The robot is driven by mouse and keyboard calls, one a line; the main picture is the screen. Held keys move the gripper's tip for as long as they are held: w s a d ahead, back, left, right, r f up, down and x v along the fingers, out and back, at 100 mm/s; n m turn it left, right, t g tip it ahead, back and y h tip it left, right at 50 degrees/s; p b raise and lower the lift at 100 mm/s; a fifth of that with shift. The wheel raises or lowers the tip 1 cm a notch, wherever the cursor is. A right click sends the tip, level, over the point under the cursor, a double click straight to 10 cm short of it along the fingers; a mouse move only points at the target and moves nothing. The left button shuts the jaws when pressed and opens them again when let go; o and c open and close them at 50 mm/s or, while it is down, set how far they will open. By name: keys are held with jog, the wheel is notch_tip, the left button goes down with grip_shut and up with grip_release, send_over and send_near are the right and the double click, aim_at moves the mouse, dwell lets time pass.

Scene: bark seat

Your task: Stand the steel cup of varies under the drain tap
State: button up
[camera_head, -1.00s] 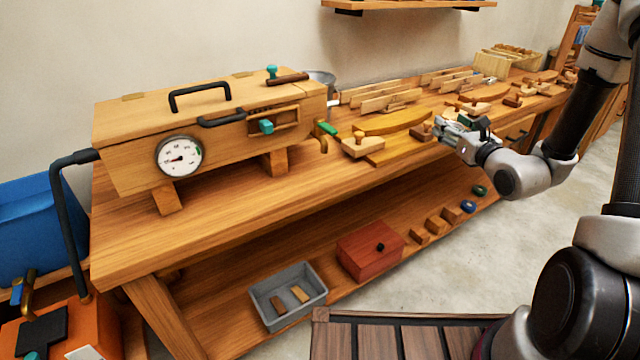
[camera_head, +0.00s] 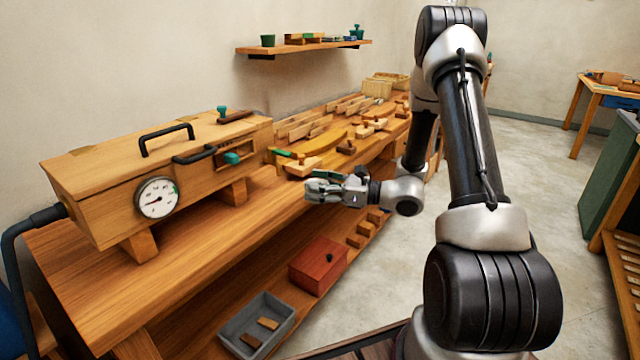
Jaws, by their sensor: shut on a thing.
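The wooden steam box (camera_head: 95,185) with a round dial (camera_head: 156,197) stands on the bench at the left. The drain tap (camera_head: 282,153) shows by its green handle at the box's right end; its spout is hard to make out. My gripper (camera_head: 318,187) is over the bench's front edge, to the right of and lower than the tap in the picture. It is shut on a small grey thing. The fingers hide most of it, so I cannot tell for certain that it is the steel cup. No other steel cup shows clearly.
Wooden tools and curved pieces (camera_head: 325,142) crowd the bench behind my gripper. The bench top in front of the box (camera_head: 215,225) is bare. Below are a red box (camera_head: 318,265) and a grey tray (camera_head: 258,325). A wall shelf (camera_head: 300,47) hangs above.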

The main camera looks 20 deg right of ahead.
jog(key=w+a+f, duration=0.1)
jog(key=w+a, duration=0.1)
jog(key=w, duration=0.1)
jog(key=w+a+f, duration=0.1)
jog(key=w+a, duration=0.1)
jog(key=w, duration=0.1)
jog(key=w+a+f, duration=0.1)
jog(key=w+a, duration=0.1)
jog(key=w, duration=0.1)
jog(key=shift+a+f, duration=0.25)
jog(key=shift+f, duration=0.05)
jog(key=shift+w+a, duration=0.7)
jog(key=shift+w, duration=0.35)
jog(key=shift+f, duration=0.25)
jog(key=o, duration=1.2)
